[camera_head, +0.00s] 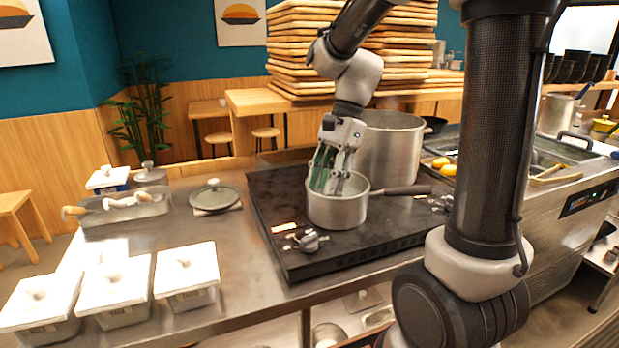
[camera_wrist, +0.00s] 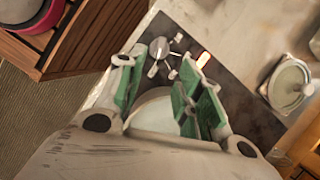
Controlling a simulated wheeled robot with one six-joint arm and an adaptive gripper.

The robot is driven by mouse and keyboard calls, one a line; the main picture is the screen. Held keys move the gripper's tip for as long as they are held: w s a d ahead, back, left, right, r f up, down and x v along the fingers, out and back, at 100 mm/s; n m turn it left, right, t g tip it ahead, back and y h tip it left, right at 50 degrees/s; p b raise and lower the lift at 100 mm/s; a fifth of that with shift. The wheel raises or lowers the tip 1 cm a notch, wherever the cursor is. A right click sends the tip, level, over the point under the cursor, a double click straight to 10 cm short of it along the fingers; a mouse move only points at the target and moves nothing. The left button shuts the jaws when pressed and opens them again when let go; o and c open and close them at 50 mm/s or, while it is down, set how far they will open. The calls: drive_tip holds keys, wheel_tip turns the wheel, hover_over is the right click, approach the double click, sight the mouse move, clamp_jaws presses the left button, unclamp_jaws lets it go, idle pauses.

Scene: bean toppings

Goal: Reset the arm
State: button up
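My gripper (camera_head: 329,186) hangs down from the arm over a small metal saucepan (camera_head: 338,212) on the black stove (camera_head: 290,259). Its green-lined fingertips are at the height of the pan's rim; I cannot tell whether they dip inside it. In the wrist view my gripper (camera_wrist: 160,82) has its fingers spread apart with nothing held between them. Part of the pale round saucepan (camera_wrist: 156,116) shows between and below them. The pan's dark handle (camera_head: 400,190) points right.
A large stock pot (camera_head: 392,150) stands just behind the saucepan. A stove knob (camera_head: 309,241) is in front. White lidded containers (camera_head: 187,266) and a round lid (camera_head: 215,194) sit on the counter at left. Stacked wooden trays (camera_head: 300,45) rise behind.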

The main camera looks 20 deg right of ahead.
drive_tip(key=s+d+r+n+t+h, duration=0.2)
drive_tip(key=s+d+n+t, duration=0.1)
drive_tip(key=s+n, duration=0.3)
drive_tip(key=s+d+r+n+t+h, duration=0.2)
drive_tip(key=s+d+r+n+t, duration=0.1)
drive_tip(key=s+d+n, duration=0.3)
drive_tip(key=shift+s+d+r+n, duration=0.15)
drive_tip(key=shift+s+d+n, duration=0.15)
drive_tip(key=shift+s+n, duration=0.6)
